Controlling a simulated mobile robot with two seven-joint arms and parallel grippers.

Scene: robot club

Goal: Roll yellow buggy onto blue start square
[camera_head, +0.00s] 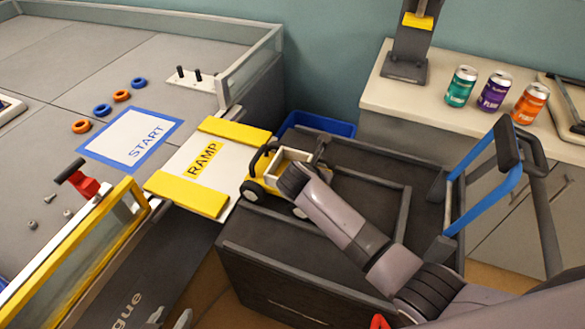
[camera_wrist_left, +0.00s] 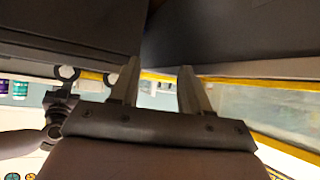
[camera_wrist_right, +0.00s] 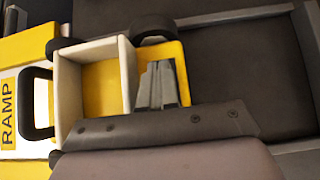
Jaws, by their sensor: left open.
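The yellow buggy (camera_head: 270,172), with black wheels and a white-walled box, stands on the dark cart top at the near end of the white ramp (camera_head: 203,157). Its box (camera_wrist_right: 92,85) shows in the right wrist view. The blue-edged start square (camera_head: 122,135) lies flat and empty on the grey arena floor beyond the ramp. My right gripper (camera_wrist_right: 160,86) is shut, its fingertips over the buggy's yellow end beside the box. Contact is unclear, and my arm hides part of the buggy. My left gripper (camera_head: 169,317) is open and empty, low at the bottom edge; its fingers (camera_wrist_left: 157,85) are apart.
Yellow strips (camera_head: 187,194) border the ramp's sides. A yellow-framed arena wall (camera_head: 85,260) with a red clamp (camera_head: 82,183) stands at left. Orange and blue rings (camera_head: 102,109) lie beyond the square. The cart's blue handle (camera_head: 470,195) rises at right. Cans (camera_head: 495,90) stand on the counter.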

